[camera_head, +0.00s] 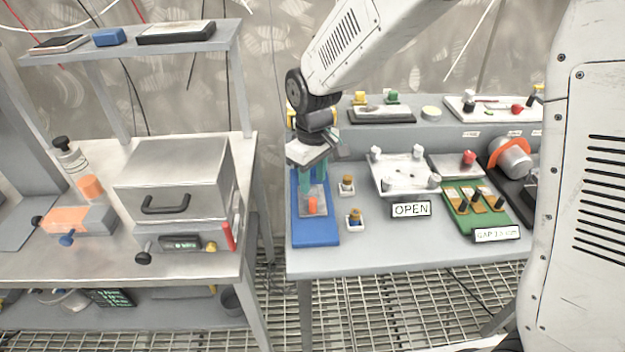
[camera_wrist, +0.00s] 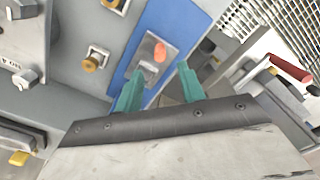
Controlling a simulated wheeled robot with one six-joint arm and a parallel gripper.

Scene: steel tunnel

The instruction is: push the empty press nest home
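A blue base (camera_head: 315,238) lies at the left end of the right bench. On it is a grey plate (camera_head: 312,190) with an orange upright piece (camera_head: 312,205); this looks like the press nest, though I cannot be sure. In the wrist view the blue base (camera_wrist: 194,22), the orange piece (camera_wrist: 160,52) and a small metal block (camera_wrist: 148,70) show just ahead of my fingers. My gripper (camera_head: 313,178) points down over the rear of the base. Its teal fingers stand apart (camera_wrist: 161,70) with nothing clearly held. Whether they touch the nest cannot be told.
Two small pegged blocks (camera_head: 347,186) stand right of the base. Further right are a white clamp plate (camera_head: 403,172), an OPEN sign (camera_head: 411,209) and a green board (camera_head: 475,207). A raised shelf (camera_head: 440,135) backs the bench. The bench's front strip is clear.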

